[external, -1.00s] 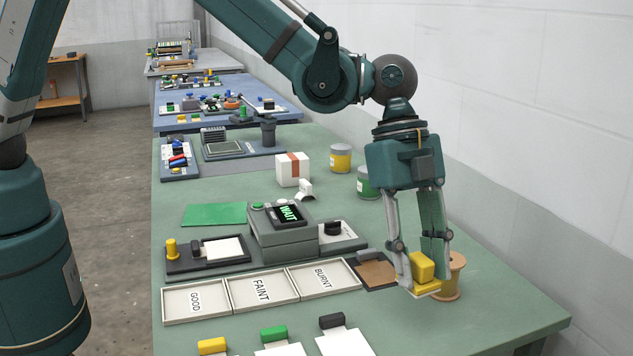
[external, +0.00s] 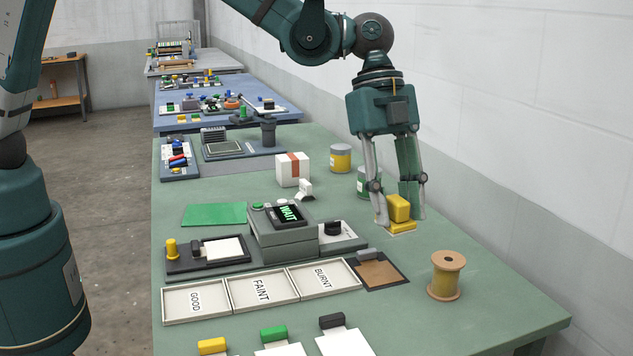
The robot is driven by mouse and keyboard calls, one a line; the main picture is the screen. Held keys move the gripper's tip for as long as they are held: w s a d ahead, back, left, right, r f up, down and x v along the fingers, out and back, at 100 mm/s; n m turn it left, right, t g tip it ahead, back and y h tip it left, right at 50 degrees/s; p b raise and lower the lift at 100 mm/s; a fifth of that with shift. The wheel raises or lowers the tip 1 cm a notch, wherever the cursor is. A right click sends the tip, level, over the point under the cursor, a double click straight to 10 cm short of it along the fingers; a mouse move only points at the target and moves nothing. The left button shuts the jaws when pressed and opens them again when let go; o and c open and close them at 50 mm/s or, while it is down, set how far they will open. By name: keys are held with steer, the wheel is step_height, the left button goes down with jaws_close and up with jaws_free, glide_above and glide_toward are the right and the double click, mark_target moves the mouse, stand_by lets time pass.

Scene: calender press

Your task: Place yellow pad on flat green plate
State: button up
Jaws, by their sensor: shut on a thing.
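A yellow pad (external: 400,213) with a blocky top and a wider flat base is held between the fingers of my gripper (external: 399,212). The gripper is shut on it and points down. In the picture the pad shows above and to the right of the brown clipboard-like board, and it looks raised off the table. A flat green plate (external: 214,214) lies on the green table at the left, behind the dark tray and left of the grey machine. Nothing lies on the plate.
A grey machine (external: 283,235) reading WAIT stands between the plate and my gripper. Trays marked GOOD, FAINT and BURNT (external: 320,278) lie in front. A wooden spool (external: 446,275) stands at right. A white box (external: 292,170) and cans (external: 341,158) stand behind.

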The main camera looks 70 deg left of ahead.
steer(key=s+a, duration=0.4)
steer(key=a, duration=1.1)
steer(key=s+a, duration=0.4)
steer(key=a, duration=1)
steer(key=s+a+m, duration=0.1)
steer(key=s+a, duration=1.7)
steer(key=a, duration=0.1)
steer(key=shift+s+a+f+b, duration=0.1)
steer(key=shift+f+b, duration=0.05)
steer(key=shift+f, duration=1.2)
steer(key=shift+s+a+f+b, duration=0.1)
steer(key=shift+f+b, duration=0.05)
steer(key=shift+f, duration=1.2)
steer(key=shift+f+b, duration=0.4)
steer(key=shift+f, duration=2.5)
steer(key=shift+f, duration=0.1)
